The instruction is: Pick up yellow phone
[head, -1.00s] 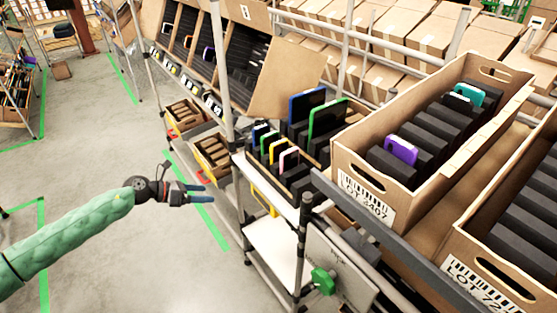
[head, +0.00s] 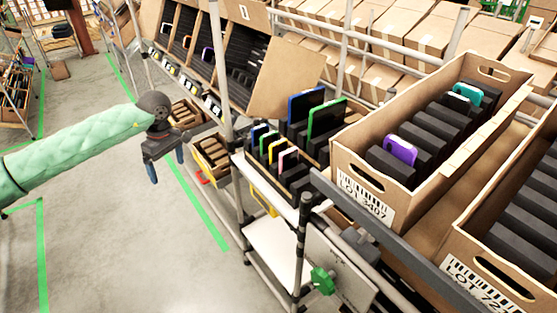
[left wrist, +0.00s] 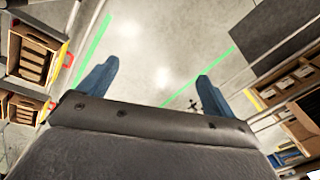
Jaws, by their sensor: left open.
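The yellow phone (head: 276,149) stands upright in a black slotted holder on the rack in the middle of the head view, between a green phone (head: 268,140) and a pale pink phone (head: 288,160). Only its upper part shows. My left gripper (head: 166,166) is open and empty, well to the left of the phones, over the floor in front of the rack. Its two blue fingers point downward. The left wrist view shows the spread fingers (left wrist: 158,72) with only floor between them; I cannot make out the yellow phone there. My right gripper is not in view.
Larger blue (head: 307,101) and green (head: 327,118) devices stand behind the phones. A carton (head: 357,168) with a purple phone (head: 400,151) and a teal one sits to the right. A grey rack post (head: 304,235) stands in front. Floor on the left is free.

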